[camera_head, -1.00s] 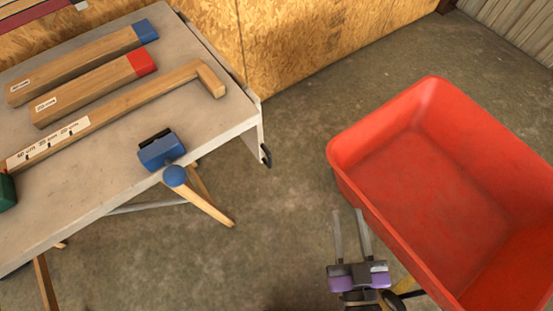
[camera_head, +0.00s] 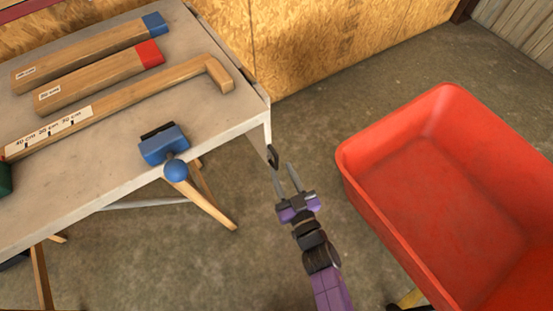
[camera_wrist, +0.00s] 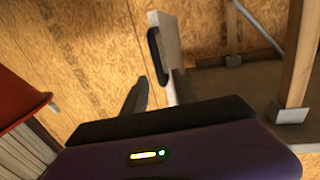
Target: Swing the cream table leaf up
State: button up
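The cream table leaf (camera_head: 256,141) hangs down at the right end of the workbench, seen nearly edge-on. A black handle (camera_head: 273,156) sits on its outer face near the lower corner. My gripper (camera_head: 285,170) is open and empty, its fingertips just short of the handle. In the wrist view the leaf (camera_wrist: 170,38) shows as a narrow pale panel with the dark handle (camera_wrist: 156,56) on its left side. The handle's lower end lies between my two fingers (camera_wrist: 159,85) in that picture. I cannot tell whether they touch it.
The bench top (camera_head: 110,165) carries wooden bars with blue and red ends, a marked wooden stick (camera_head: 120,105) and a blue clamp (camera_head: 163,145) at its front edge. A large red tub (camera_head: 420,190) stands to the right. Bare floor lies between tub and bench.

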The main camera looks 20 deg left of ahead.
aim_at(277, 162)
jog(key=b+x, duration=0.1)
jog(key=x, duration=0.4)
grip_shut()
dwell(1.4)
